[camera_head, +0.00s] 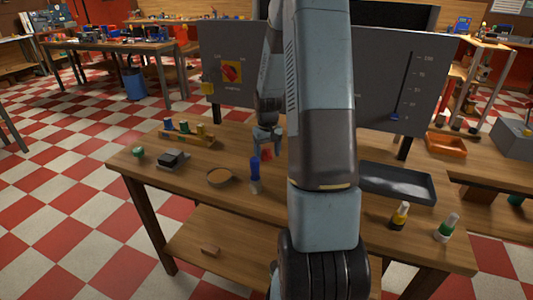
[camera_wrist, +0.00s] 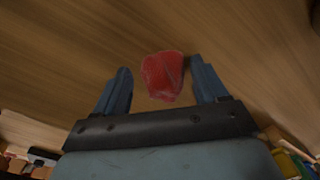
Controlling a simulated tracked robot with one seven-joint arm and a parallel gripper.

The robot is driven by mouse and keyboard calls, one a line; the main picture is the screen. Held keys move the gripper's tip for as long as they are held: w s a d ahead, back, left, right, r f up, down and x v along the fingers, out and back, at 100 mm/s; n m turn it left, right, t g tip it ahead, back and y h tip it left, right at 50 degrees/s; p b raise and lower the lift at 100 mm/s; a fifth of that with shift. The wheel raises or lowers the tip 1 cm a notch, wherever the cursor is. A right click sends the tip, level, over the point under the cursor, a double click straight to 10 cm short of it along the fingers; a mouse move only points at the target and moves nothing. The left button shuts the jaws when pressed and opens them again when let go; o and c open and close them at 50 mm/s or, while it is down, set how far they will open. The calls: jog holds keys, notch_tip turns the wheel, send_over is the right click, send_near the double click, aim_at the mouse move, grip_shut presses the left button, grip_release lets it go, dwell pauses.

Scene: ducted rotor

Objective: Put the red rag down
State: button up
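The red rag (camera_wrist: 162,75) is a small crumpled bundle in the wrist view, with the wood of the tabletop behind it. It appears to lie on the wood. My gripper (camera_wrist: 163,82) is open, with one finger on each side of the rag and a visible gap on both sides. In the head view my gripper (camera_head: 266,138) points down over the middle of the workbench (camera_head: 225,191), and a bit of the red rag shows just under it (camera_head: 266,154). My arm hides part of the bench to the right.
A blue-capped bottle (camera_head: 254,172) stands close in front of my gripper, with a round brown dish (camera_head: 220,176) to its left. A rack of small bottles (camera_head: 188,135) is farther left. A dark tray (camera_head: 397,184) and two bottles (camera_head: 399,216) are on the right. Upright panels (camera_head: 231,65) stand behind.

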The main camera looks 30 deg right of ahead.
aim_at(266, 148)
jog(key=shift+s+a+f, duration=0.3)
jog(key=shift+a+f, duration=0.1)
jog(key=shift+f, duration=0.1)
jog(key=shift+w+r, duration=0.1)
jog(key=shift+r, duration=0.2)
notch_tip(266, 148, up, 12)
jog(key=r, duration=0.1)
jog(key=s+a+r+t, duration=0.1)
jog(key=s+a+r, duration=0.3)
jog(key=a+r, duration=0.25)
jog(key=s+a+r+t, duration=0.1)
jog(key=s+a+r, duration=0.2)
jog(key=s, duration=0.4)
jog(key=s+a+r+n+t, duration=0.1)
jog(key=s+a+r+t, duration=0.1)
jog(key=s+a+r, duration=0.2)
jog(key=s+a+r+t, duration=0.1)
jog(key=s+a+r, duration=0.2)
jog(key=s, duration=0.7)
jog(key=shift+a+r, duration=0.2)
jog(key=shift+a, duration=0.8)
